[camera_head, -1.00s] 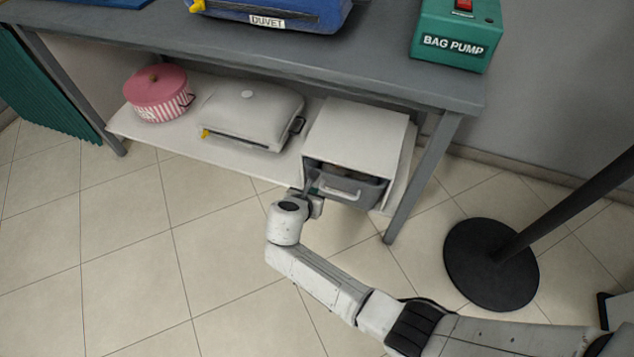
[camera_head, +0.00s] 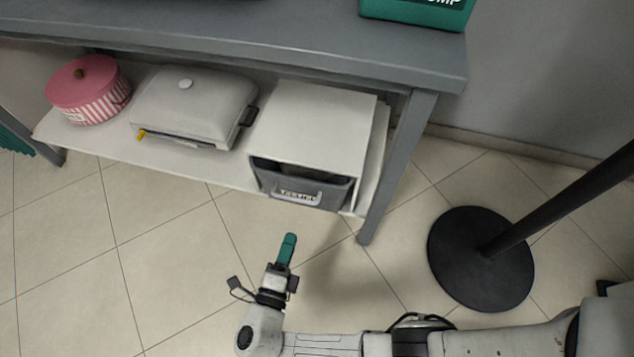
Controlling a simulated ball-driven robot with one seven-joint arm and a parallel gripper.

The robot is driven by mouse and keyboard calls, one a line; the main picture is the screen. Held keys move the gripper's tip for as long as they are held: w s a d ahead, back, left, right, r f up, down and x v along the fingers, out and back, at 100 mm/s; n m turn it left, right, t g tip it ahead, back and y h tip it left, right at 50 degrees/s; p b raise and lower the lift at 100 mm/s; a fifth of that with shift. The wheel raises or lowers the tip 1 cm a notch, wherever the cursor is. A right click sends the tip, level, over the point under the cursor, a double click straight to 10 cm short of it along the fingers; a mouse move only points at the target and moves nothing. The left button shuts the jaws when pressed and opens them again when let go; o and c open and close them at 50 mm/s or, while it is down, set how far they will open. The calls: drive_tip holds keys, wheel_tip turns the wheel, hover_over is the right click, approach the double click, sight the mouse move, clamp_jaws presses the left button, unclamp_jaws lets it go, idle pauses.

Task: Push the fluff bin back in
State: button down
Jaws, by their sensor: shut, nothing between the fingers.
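The fluff bin (camera_head: 300,190) is a dark grey drawer with a pale handle and label on its front. It sits in a white box-shaped housing (camera_head: 318,115) at the right end of the low shelf. My gripper (camera_head: 289,240) has teal fingertips, shut and empty. It is over the floor, below and in front of the bin, apart from it.
A white case (camera_head: 195,105) and a pink striped round box (camera_head: 90,90) share the white shelf (camera_head: 190,165). The grey table (camera_head: 230,40) above carries the teal bag pump (camera_head: 415,12). A table leg (camera_head: 395,170) stands right of the housing. A black round stand base (camera_head: 478,258) is on the floor.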

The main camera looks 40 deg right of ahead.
drive_tip(key=b, duration=0.4)
approach(309, 182)
drive_tip(key=shift+n+t, duration=0.3)
drive_tip(key=shift+n, duration=0.1)
drive_tip(key=x, duration=0.5)
drive_tip(key=shift+d+f, duration=0.1)
drive_tip(key=shift+d, duration=0.3)
drive_tip(key=shift+w+d, duration=0.35)
drive_tip(key=shift+d, duration=0.1)
drive_tip(key=shift+p+x, duration=0.65)
drive_tip(key=shift+x, duration=1.75)
drive_tip(key=shift+w, duration=0.1)
